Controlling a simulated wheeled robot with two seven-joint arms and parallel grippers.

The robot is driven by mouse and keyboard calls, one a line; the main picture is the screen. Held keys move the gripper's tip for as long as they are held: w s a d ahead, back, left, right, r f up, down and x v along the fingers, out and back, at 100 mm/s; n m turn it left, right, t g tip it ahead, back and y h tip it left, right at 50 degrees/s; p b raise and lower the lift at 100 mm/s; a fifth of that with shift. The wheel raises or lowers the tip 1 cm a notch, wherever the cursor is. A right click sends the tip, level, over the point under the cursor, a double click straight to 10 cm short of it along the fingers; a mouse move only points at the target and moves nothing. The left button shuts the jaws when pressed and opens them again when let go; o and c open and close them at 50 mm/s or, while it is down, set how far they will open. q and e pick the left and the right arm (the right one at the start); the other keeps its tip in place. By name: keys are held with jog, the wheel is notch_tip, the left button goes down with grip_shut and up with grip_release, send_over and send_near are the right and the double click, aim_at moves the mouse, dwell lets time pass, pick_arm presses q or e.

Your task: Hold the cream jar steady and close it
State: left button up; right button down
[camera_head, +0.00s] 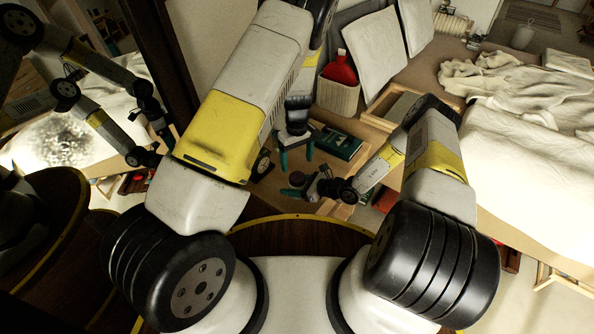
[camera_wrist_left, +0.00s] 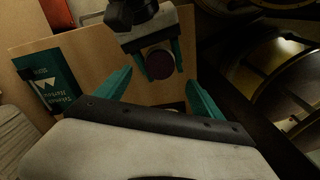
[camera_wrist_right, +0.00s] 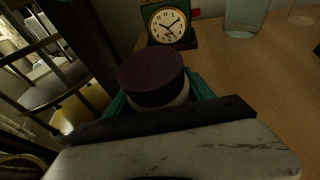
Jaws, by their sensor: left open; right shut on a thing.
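The cream jar has a dark purple lid (camera_wrist_right: 152,72) on a whitish body (camera_wrist_right: 172,101) in the right wrist view. The lid sits on top of the jar; I cannot tell how tightly. It also shows as a dark disc in the left wrist view (camera_wrist_left: 160,65) and the head view (camera_head: 297,179). My right gripper (camera_head: 304,187) is shut around the jar's body, and its teal fingers flank the jar. My left gripper (camera_head: 297,163) is open and empty, pointing down above the table near the jar. Its teal fingertips (camera_wrist_left: 158,84) are spread apart.
A wooden table (camera_wrist_right: 270,90) carries the setup. A dark green book (camera_head: 337,143) lies nearby, and a green clock (camera_wrist_right: 167,23) stands beyond the jar. A clear glass (camera_wrist_right: 243,18) stands further right. A basket (camera_head: 338,96) with a red bottle is behind. A bed (camera_head: 530,150) is at right.

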pick_arm(q)
jog(key=shift+r, duration=2.35)
pick_arm(e)
jog(key=shift+c, duration=1.5)
grip_release()
jog(key=shift+v, duration=3.9)
